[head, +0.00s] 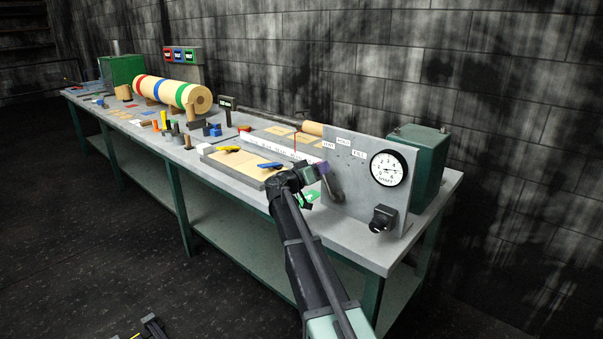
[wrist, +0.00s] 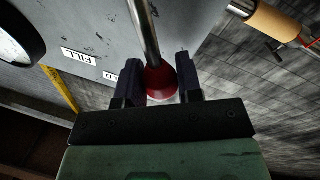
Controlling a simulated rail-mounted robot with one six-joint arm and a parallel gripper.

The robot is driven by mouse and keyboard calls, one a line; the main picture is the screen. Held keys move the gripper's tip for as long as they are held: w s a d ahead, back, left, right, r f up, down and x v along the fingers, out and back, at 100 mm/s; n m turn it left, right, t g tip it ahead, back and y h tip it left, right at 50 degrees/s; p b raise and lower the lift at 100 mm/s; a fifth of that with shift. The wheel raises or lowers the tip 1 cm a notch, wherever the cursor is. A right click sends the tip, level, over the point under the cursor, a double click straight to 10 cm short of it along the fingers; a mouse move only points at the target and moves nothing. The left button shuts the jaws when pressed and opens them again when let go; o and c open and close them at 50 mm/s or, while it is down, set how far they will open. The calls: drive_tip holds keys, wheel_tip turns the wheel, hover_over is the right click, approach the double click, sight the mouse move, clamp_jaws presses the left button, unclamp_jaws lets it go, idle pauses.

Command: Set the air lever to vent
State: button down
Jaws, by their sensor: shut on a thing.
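The air lever's metal rod (wrist: 147,35) ends in a red knob (wrist: 160,78) in the wrist view. My gripper (wrist: 160,88) is shut on that knob, one finger on each side. In the head view my gripper (head: 314,172) is at the left end of the grey panel (head: 350,182), and the knob is hidden there. The labels VENT (head: 328,146), HOLD (head: 343,141) and FILL (head: 359,154) are on the panel. In the wrist view the knob is past the partly covered HOLD label, on the side away from FILL (wrist: 80,57); VENT does not show there.
A round gauge (head: 389,168) and a black knob (head: 383,218) are on the panel's right part. A green box (head: 430,160) stands behind it. A tray (head: 230,168) with yellow and blue tools is left of my gripper. The bench's front right corner is clear.

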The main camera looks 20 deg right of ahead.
drive_tip(key=shift+w, duration=0.1)
idle(0.3)
drive_tip(key=c, duration=0.8)
unclamp_jaws()
drive_tip(key=shift+a, duration=0.1)
drive_tip(key=shift+f, duration=0.1)
drive_tip(key=b+v, duration=0.1)
drive_tip(key=v, duration=0.9)
drive_tip(key=shift+a+f, duration=0.1)
drive_tip(key=shift+a, duration=0.25)
drive_tip(key=shift+n, duration=0.4)
